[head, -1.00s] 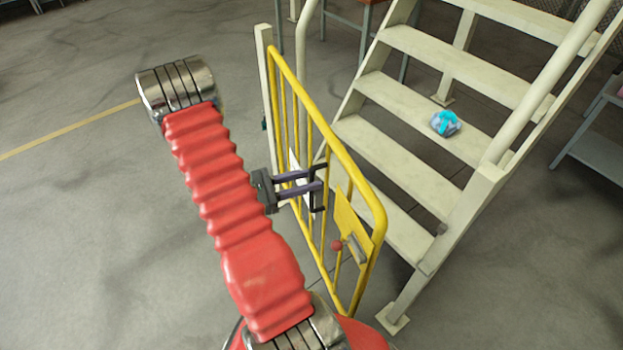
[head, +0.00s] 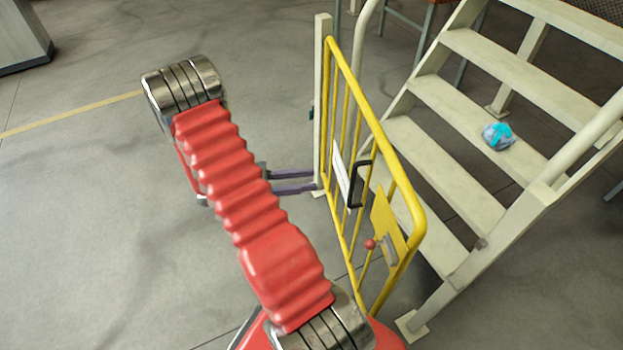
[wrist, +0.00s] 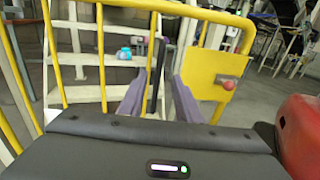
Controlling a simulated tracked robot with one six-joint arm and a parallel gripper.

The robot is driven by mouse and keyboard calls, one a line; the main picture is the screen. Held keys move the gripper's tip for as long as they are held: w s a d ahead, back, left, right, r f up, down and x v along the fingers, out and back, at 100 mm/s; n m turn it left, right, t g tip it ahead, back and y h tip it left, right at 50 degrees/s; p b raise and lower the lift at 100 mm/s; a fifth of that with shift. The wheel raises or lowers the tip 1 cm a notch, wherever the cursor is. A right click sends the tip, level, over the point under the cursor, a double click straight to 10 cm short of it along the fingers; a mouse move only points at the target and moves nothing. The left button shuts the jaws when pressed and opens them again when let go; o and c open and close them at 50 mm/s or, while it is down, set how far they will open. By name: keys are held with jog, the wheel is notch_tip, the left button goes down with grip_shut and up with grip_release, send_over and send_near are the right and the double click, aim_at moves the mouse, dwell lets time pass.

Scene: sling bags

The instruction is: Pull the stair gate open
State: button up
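The yellow stair gate (head: 373,112) hangs from a pale post (head: 322,85) in front of the stairs. A black handle (head: 358,185) is fixed on its near face. Towards the free end is a yellow plate (head: 386,218) with a red knob (head: 370,244). My gripper (head: 317,181) is open, its two purple fingers pointing at the gate, left of the handle in the head view. In the wrist view the handle (wrist: 155,76) shows between and beyond the fingertips (wrist: 157,84). The fingers look clear of it and hold nothing.
Pale stairs (head: 440,165) stand behind the gate, with a blue and grey bag (head: 497,136) on a step. The near stair rail post (head: 478,265) is right of the gate. The floor left of the gate is clear. A grey cabinet (head: 20,38) stands far left.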

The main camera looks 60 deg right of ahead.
jog(key=shift+c, duration=0.5)
jog(key=shift+a+r, duration=0.2)
jog(key=shift+r, duration=0.05)
jog(key=c, duration=0.3)
jog(key=a+r+m+t+y, duration=0.1)
jog(key=a+r+m+t, duration=0.1)
jog(key=a+r, duration=0.1)
jog(key=w+a+r+y, duration=0.1)
jog(key=a+r, duration=0.1)
jog(key=shift+w+a+r+m+t+y, duration=0.1)
jog(key=shift+a+m+t+y, duration=0.05)
jog(key=shift+m+t+y, duration=0.2)
grip_shut()
jog(key=a+r+m+t+y, duration=0.1)
jog(key=a+r+t+y, duration=0.1)
jog(key=a+r+t, duration=0.3)
jog(key=w+a+r+m+t+y, duration=0.1)
jog(key=a+r+t, duration=0.5)
jog(key=a, duration=0.8)
jog(key=w+a+r+m+t+y, duration=0.1)
jog(key=a+r+m+t+y, duration=0.2)
jog(key=a, duration=0.7)
notch_tip(320, 180, up, 3)
jog(key=t+y, duration=0.2)
jog(key=t, duration=0.1)
jog(key=shift+w+a, duration=0.15)
jog(key=shift+a, duration=0.1)
